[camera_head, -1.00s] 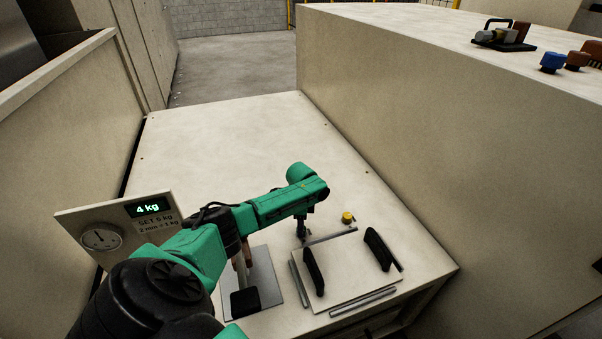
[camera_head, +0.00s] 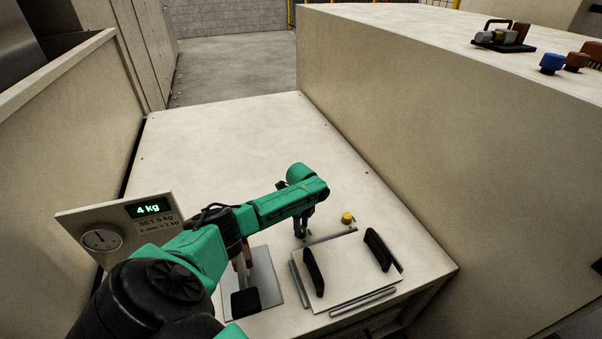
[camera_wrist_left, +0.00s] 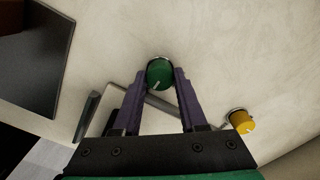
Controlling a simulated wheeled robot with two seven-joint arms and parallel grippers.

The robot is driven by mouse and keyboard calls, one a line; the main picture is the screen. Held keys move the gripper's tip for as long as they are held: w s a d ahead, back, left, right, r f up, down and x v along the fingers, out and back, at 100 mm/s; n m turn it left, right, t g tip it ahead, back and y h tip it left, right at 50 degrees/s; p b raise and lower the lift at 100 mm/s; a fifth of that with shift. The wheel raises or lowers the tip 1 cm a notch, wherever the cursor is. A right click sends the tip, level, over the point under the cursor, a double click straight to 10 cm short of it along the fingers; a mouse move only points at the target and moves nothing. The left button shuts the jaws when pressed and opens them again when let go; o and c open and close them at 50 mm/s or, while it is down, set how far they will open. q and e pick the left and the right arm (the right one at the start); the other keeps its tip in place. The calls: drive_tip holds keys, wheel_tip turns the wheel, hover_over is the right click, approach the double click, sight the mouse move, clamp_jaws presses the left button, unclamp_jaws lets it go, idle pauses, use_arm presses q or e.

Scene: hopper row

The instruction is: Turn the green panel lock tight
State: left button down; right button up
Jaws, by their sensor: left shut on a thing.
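The green panel lock (camera_wrist_left: 160,73) is a round knob with a pale mark pointing to the lower left in the left wrist view. My left gripper (camera_wrist_left: 161,78) has its two dark fingers on either side of the knob and is shut on it. In the head view my left gripper (camera_head: 301,230) points down at the worktop behind the plate with black handles, and it hides the green lock there. My right gripper is not in view.
A yellow knob (camera_head: 347,218) sits right of the green lock, also in the wrist view (camera_wrist_left: 241,121). A plate (camera_head: 340,275) with two black handles lies in front. A display panel (camera_head: 120,225) reads 4 kg at left. The worktop's back is clear.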

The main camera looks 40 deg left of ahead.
use_arm(q)
drive_tip(key=shift+c, duration=2.2)
unclamp_jaws()
wheel_tip(320, 180, up, 15)
drive_tip(key=shift+f+p, duration=0.2)
drive_tip(key=shift+p, duration=0.25)
